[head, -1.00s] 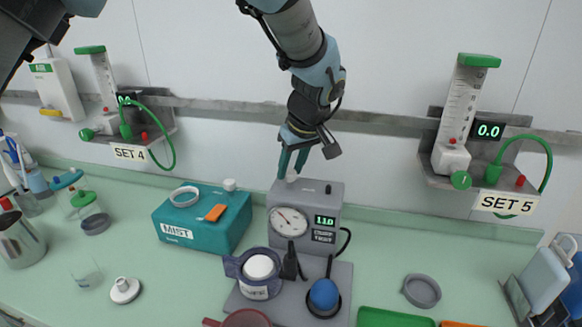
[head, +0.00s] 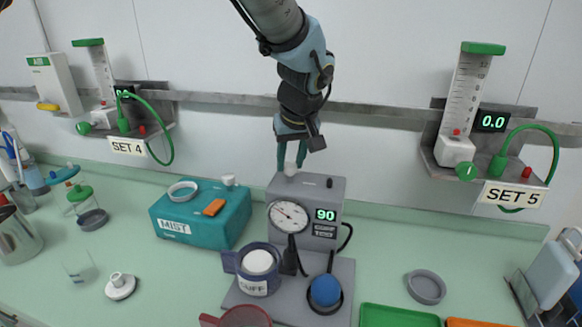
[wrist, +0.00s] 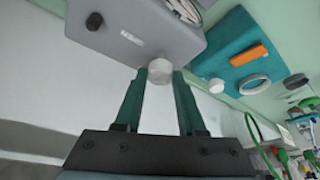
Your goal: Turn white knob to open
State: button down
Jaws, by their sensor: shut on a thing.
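The white knob (head: 290,170) is on top of the grey gauge box (head: 330,192), at its left end. It also shows in the wrist view as a round white cap (wrist: 160,71) between my fingertips. My gripper (head: 291,163) points down over the box and is shut on the knob. In the wrist view its two green fingers (wrist: 160,84) press on either side of the knob. The box's round dial (head: 288,217) and a green readout (head: 325,214) showing 90 face the head camera.
A black knob (head: 329,183) stands on the box's right end. The teal MIST box (head: 200,220), with another white knob (head: 229,180), is to the left. A wall rail (head: 380,125) runs behind my arm. The cuff cup (head: 257,287) and blue bulb (head: 325,290) stand in front.

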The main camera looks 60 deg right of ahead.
jog(key=m+g+h+b, duration=0.1)
jog(key=m, duration=0.2)
jog(key=shift+w+f+m+b, duration=0.1)
jog(key=shift+w+m+b, duration=0.05)
jog(key=shift+m+b, duration=0.2)
jog(key=m, duration=0.2)
jog(key=m+g, duration=0.1)
jog(key=shift+w+a+m+h, duration=0.1)
jog(key=shift+w+m+h, duration=0.05)
jog(key=shift+m+h, duration=0.2)
jog(key=m+g+p, duration=0.1)
jog(key=m+g, duration=0.1)
jog(key=m, duration=0.1)
jog(key=shift+m, duration=0.3)
jog(key=shift+m+g+p, duration=0.7)
jog(key=shift+m+p, duration=0.3)
jog(key=shift+m, duration=1)
jog(key=c, duration=0.5)
grip_release()
jog(key=shift+w+r, duration=0.1)
jog(key=shift+r, duration=0.1)
